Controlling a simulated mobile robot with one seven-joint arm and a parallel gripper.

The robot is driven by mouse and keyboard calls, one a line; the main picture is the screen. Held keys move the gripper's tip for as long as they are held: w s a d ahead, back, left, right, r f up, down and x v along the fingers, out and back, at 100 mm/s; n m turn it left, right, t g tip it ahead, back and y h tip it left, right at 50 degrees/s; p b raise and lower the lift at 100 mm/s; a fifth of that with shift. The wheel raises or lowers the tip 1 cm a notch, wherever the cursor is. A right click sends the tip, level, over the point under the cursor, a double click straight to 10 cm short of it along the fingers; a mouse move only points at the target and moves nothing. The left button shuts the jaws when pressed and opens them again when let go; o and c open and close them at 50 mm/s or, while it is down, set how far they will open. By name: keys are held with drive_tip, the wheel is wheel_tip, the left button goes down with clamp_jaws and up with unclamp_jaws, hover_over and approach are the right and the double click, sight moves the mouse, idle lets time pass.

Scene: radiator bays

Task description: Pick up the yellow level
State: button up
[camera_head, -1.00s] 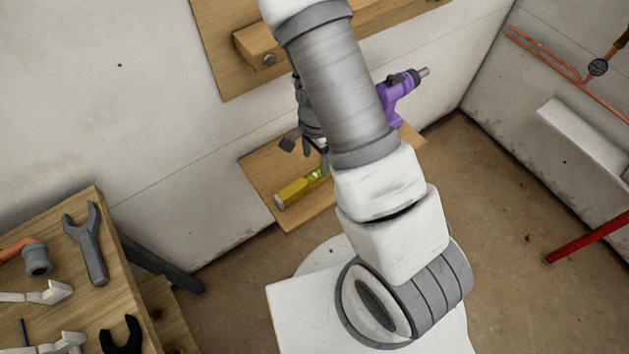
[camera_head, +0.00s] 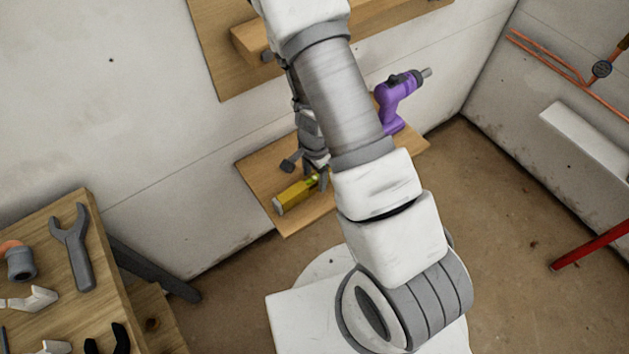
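The yellow level (camera_head: 294,196) lies on a small wooden shelf (camera_head: 262,168) on the wall, its near end pointing to the lower left. My gripper (camera_head: 316,180) is at the level's far end, with its fingers reaching down to it. My arm hides part of the gripper and the right end of the level. I cannot tell whether the fingers are open or closed on the level, or whether they touch it.
A purple drill (camera_head: 394,102) stands on the same shelf, to the right behind my arm. A wooden board with a ledge (camera_head: 350,28) is above. A workbench (camera_head: 98,262) with a wrench (camera_head: 74,246) and other tools is at the lower left. A red bar (camera_head: 592,246) is at the right.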

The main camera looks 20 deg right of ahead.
sight(317, 176)
clamp_jaws()
drive_tip(key=shift+r, duration=0.1)
drive_tip(key=shift+r+p, duration=0.3)
drive_tip(key=shift+r, duration=0.2)
drive_tip(key=r, duration=0.2)
drive_tip(key=r+p, duration=0.1)
drive_tip(key=shift+d+r, duration=0.35)
drive_tip(key=s+d+r+p, duration=0.1)
drive_tip(key=s+d+r, duration=0.2)
drive_tip(key=d+r, duration=0.3)
drive_tip(key=d, duration=0.4)
drive_tip(key=shift+d+p, duration=0.3)
